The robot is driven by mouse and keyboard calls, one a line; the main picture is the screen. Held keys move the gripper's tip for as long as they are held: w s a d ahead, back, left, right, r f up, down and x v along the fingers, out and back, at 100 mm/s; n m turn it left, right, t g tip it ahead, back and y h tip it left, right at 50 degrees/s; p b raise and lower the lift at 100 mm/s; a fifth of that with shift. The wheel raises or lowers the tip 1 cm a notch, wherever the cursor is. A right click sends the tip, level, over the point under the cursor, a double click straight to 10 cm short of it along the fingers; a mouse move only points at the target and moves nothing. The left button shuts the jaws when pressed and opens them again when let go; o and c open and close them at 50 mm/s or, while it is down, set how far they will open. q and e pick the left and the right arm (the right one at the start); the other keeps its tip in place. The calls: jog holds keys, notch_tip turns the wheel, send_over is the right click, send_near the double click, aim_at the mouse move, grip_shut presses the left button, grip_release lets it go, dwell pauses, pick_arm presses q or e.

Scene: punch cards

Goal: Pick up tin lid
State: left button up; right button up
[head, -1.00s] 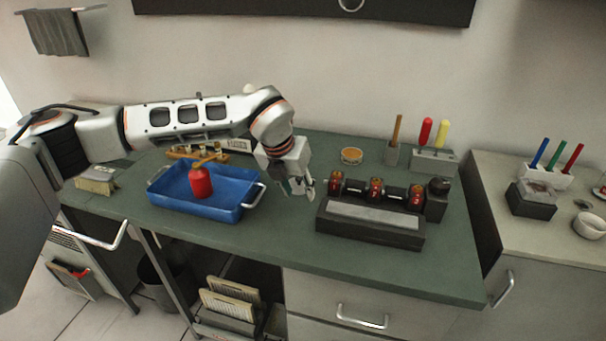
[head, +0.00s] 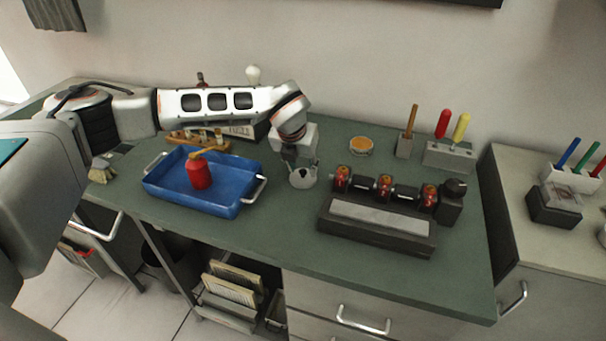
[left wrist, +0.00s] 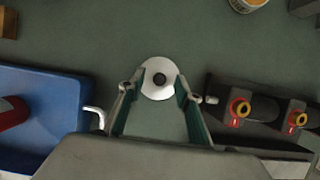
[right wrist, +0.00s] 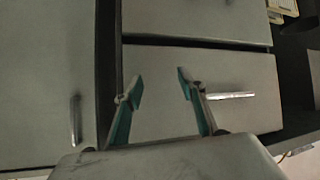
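My right gripper (right wrist: 158,83) is open and empty, in front of grey drawer fronts, and does not show in the head view.
A blue tray (head: 152,187) with a red oil can (head: 199,174) is left of the lid. A dark block with a row of red-and-yellow parts (head: 376,231) is close on the right. A tin with an orange top (head: 361,146) stands behind. The bench front is clear.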

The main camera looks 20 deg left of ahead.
pick_arm(q)
jog(key=shift+w+f, duration=0.25)
jog(key=shift+f, duration=0.3)
grip_shut()
jog(key=shift+r, duration=0.15)
